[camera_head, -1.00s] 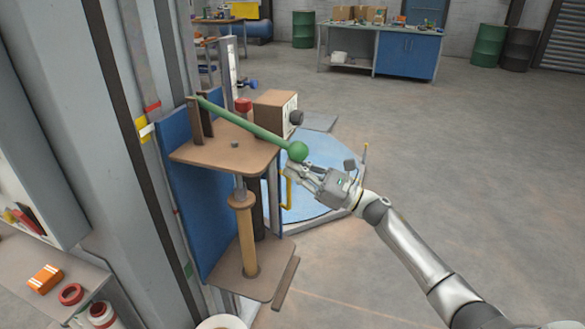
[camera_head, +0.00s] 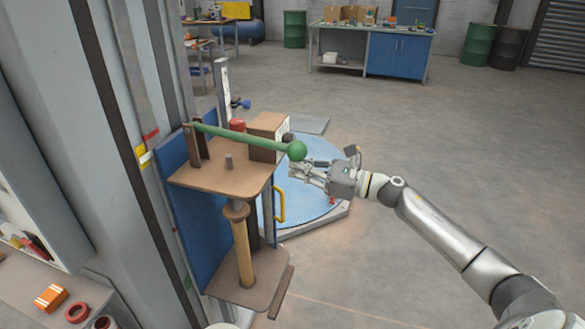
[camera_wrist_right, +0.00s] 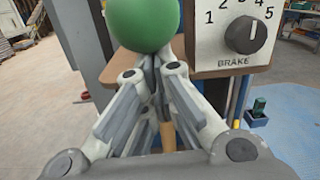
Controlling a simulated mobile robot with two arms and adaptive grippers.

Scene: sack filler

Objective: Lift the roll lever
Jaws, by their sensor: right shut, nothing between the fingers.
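The green roll lever (camera_head: 240,138) runs from a brown bracket on the left to a round green knob (camera_head: 297,150) at its right end. It lies close to level above the brown top plate (camera_head: 225,178) of the roll stand. My right gripper (camera_head: 294,169) is shut and empty just below the knob. In the right wrist view the fingers (camera_wrist_right: 152,62) meet under the green knob (camera_wrist_right: 142,22), which fills the top. Whether they touch the knob I cannot tell. My left gripper is not in view.
A box with a brake dial (camera_wrist_right: 245,35) stands beside the lever. A yellow handle (camera_head: 280,205) and a blue round platform (camera_head: 312,190) lie below and behind. A grey column (camera_head: 95,120) stands left. The floor on the right is open.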

